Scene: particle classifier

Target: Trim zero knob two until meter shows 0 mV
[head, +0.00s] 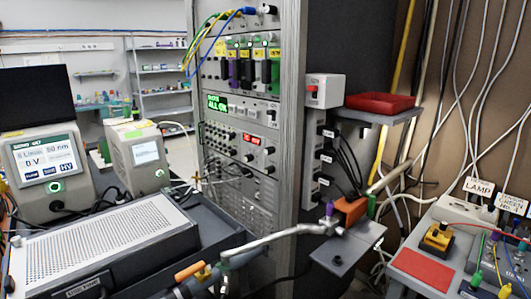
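A tall instrument rack (294,120) stands in the middle of the head view. One module has a small red display (252,139) with knobs and sockets around it; its digits are too small to read surely. Above it is a green display (217,103) that seems to read "ALL ON". Several small knobs (222,137) sit left of the red display. I cannot tell which is zero knob two, or which display is the mV meter. Neither of my grippers shows in this view.
A grey box with a perforated top (100,240) fills the lower left, with a screen instrument (47,165) behind. A metal tube (285,236) crosses low in front of the rack. A red tray (379,103) sits on a shelf at right; cables hang beyond.

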